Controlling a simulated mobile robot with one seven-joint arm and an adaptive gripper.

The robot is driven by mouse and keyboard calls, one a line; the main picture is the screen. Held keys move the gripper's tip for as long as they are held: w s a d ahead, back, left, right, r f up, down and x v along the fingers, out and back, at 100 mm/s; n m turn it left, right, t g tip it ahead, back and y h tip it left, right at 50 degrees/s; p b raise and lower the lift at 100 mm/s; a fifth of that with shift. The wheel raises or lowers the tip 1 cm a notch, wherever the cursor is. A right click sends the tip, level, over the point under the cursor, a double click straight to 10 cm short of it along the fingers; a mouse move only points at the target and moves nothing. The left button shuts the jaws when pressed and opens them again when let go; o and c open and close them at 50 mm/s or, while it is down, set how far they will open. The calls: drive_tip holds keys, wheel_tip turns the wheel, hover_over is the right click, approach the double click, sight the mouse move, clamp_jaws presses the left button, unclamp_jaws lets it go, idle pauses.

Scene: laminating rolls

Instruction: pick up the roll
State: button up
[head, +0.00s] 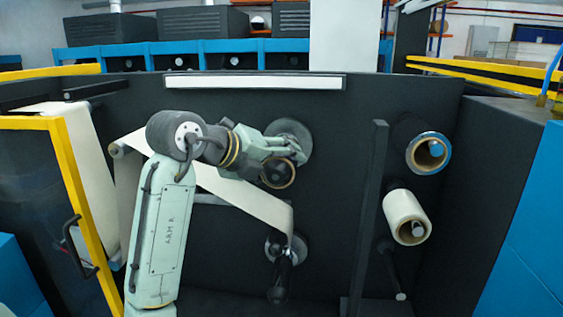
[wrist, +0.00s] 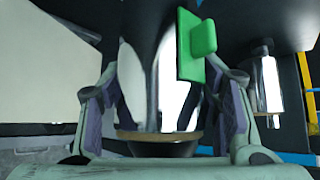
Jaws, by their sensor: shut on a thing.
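My gripper (head: 285,150) is at the machine's dark panel, in front of a round grey disc (head: 291,133). It is shut on a dark roll with a brown ring at its end (head: 278,174). In the wrist view the gripper's two fingers with purple pads (wrist: 160,112) stand on either side of the roll, whose brown rim (wrist: 158,135) shows between them. The fingers and wrist hide much of the roll, and I cannot tell whether it is still on a spindle. Two other rolls hang at the right: one with a blue edge (head: 414,153) and a white one (head: 402,210).
A bare spindle (head: 392,270) sticks out below the white roll. A dark upright post (head: 372,215) stands between my gripper and those rolls. A pale web (head: 245,202) runs down to a lower disc. A yellow-edged door (head: 75,190) stands at left.

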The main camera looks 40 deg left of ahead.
drive_tip(key=shift+b, duration=0.45)
drive_tip(key=shift+s+d, duration=0.15)
drive_tip(key=shift+s, duration=0.05)
drive_tip(key=s+d+b, duration=0.2)
drive_tip(key=s+d, duration=0.2)
drive_tip(key=s, duration=0.3)
drive_tip(key=s+d+b, duration=0.3)
drive_tip(key=s+d, duration=0.2)
drive_tip(key=s, duration=0.3)
drive_tip(key=shift+r, duration=0.1)
idle(0.3)
